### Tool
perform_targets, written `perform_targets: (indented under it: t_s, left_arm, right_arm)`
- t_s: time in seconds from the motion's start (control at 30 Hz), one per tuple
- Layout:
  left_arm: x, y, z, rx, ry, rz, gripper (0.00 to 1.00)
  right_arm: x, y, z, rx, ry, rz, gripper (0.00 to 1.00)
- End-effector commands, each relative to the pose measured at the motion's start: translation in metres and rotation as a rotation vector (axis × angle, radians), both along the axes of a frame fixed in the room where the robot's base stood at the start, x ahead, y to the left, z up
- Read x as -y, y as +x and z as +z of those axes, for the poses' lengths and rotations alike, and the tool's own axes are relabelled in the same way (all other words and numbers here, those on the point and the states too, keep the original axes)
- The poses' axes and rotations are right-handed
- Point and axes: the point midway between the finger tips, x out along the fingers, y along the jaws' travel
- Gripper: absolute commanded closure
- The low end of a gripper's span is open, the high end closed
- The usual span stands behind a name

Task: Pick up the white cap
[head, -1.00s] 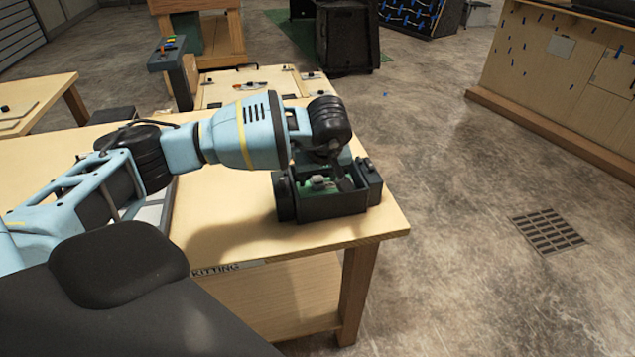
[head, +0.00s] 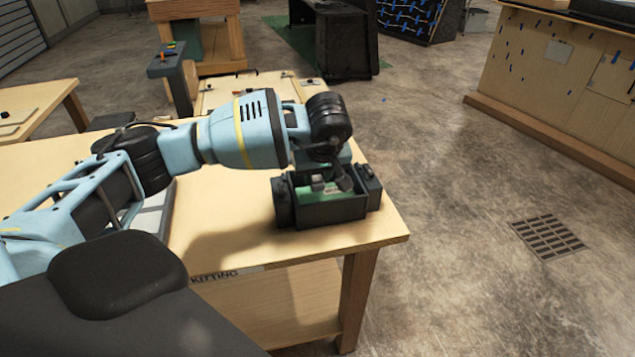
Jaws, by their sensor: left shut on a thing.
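My left gripper (head: 331,184) reaches down from the end of the light blue arm into a dark open-topped box (head: 335,212) near the table's right corner. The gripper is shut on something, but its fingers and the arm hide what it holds. A green piece (head: 318,194) shows inside the box, close to the fingers. I cannot make out a white cap in this view. My right gripper is not in view.
The box stands on a wooden table (head: 225,215) marked KITTING, with bare wood in front and to the left. A wooden board (head: 232,92) with small parts lies behind. Open concrete floor is to the right.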

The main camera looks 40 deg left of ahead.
Motion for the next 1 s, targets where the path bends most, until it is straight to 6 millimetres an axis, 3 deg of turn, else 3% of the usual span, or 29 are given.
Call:
perform_targets:
  t_s: [0.2,0.4,0.57,1.0]
  left_arm:
    - [0.000,0.001,0.044,0.005,-0.001,0.000,0.93]
    - [0.000,0.001,0.072,0.002,-0.001,0.000,0.93]
    - [0.000,0.000,0.081,0.001,-0.001,0.000,0.93]
    - [0.005,-0.003,0.082,0.000,0.001,-0.028,0.93]
  right_arm:
    - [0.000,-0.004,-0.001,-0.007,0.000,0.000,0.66]
    - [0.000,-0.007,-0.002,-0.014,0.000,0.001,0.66]
    - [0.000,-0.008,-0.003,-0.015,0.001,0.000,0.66]
    - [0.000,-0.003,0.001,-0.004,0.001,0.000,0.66]
